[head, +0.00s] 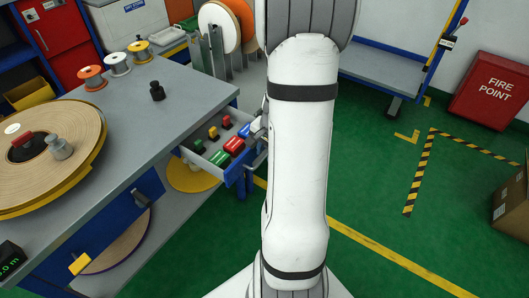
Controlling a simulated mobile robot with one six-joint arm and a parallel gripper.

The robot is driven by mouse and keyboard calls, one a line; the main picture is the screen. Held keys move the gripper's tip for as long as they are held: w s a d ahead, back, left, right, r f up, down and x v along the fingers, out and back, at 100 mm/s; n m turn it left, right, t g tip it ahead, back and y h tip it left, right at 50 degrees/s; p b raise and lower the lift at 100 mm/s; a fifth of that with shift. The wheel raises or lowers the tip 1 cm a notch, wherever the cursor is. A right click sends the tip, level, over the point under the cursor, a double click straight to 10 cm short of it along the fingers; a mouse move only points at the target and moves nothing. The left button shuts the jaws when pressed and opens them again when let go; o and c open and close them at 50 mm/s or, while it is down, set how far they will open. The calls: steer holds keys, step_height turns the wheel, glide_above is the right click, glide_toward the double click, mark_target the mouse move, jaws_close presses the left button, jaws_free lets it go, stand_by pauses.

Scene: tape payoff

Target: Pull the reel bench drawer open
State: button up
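The reel bench (160,135) has a grey top and blue sides and stands at the left. Its drawer (236,178) is pulled partly out at the bench's right end, with the blue front facing right. Several small red, green, yellow and blue items lie inside it. My white arm stands in front of the drawer's right end and hides part of it. A little of my gripper (260,128) shows at the arm's left edge, close by the drawer front. Its fingers are mostly hidden, so I cannot tell if they touch the handle.
A large tape reel (65,150) with weights on it, several small spools (117,64) and a black weight (157,91) are on the bench. A blue-framed cart (385,68), red fire point box (492,90) and cardboard box (512,203) stand right. Green floor between is clear.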

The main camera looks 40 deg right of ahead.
steer(key=shift+o, duration=0.4)
steer(key=shift+a, duration=0.1)
step_height(320, 180, up, 8)
steer(key=s+p, duration=0.1)
steer(key=p, duration=0.1)
steer(key=shift+s+d+f, duration=0.2)
steer(key=shift+d, duration=0.05)
steer(key=s+a+r+n+p, duration=0.4)
steer(key=a+r+n+p, duration=0.2)
steer(key=a+r, duration=0.4)
steer(key=s+a+r+n+p, duration=0.4)
steer(key=a+r+n+p, duration=0.3)
steer(key=a+r, duration=0.3)
step_height(320, 180, up, 5)
steer(key=shift+s+a+f+n+h, duration=0.15)
steer(key=shift+s+a+n+h, duration=0.2)
steer(key=shift+n, duration=0.25)
